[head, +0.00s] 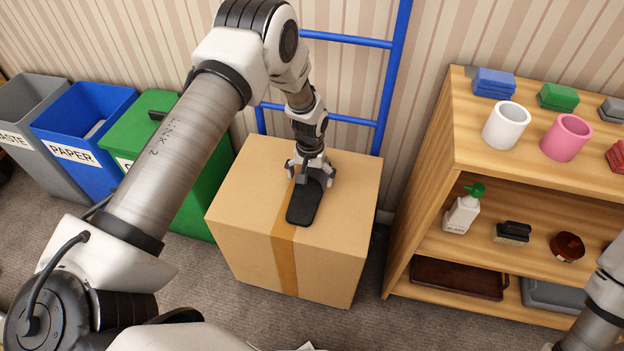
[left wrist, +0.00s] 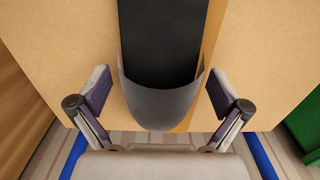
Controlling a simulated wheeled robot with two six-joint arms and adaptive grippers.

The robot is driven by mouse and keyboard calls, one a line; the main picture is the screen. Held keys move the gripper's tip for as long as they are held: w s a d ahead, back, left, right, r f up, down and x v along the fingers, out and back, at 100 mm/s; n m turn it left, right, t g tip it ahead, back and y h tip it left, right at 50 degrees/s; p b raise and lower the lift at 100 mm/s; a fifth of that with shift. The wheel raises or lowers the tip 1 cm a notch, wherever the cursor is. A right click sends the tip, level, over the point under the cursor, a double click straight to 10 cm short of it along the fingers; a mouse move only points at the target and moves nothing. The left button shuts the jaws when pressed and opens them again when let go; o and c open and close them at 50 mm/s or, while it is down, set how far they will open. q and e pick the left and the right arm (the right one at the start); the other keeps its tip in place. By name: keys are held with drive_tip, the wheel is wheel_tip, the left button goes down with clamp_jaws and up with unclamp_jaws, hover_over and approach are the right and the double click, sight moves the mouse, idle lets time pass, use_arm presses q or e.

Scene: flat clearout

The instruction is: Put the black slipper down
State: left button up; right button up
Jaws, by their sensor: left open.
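The black slipper (head: 304,203) lies on top of the closed cardboard box (head: 345,205), along its tape strip. In the left wrist view the slipper (left wrist: 162,45) shows its dark sole and a grey rounded toe strap near the gripper. My left gripper (head: 310,177) is over the strap end of the slipper. Its fingers (left wrist: 160,95) are spread, one on each side of the strap, with gaps between them and the slipper. The slipper appears to rest flat on the box. My right gripper is out of view; only part of my right arm shows at the lower right.
Grey, blue (head: 85,120) and green (head: 150,135) bins stand left of the box. A blue ladder (head: 385,90) leans behind it. A wooden shelf (head: 425,190) at the right holds a white mug (head: 505,125), a pink mug (head: 566,138), a spray bottle (head: 462,212) and other items.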

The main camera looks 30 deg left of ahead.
use_arm(q)
drive_tip(key=shift+f, duration=0.8)
drive_tip(key=shift+r, duration=0.15)
drive_tip(key=c, duration=1.2)
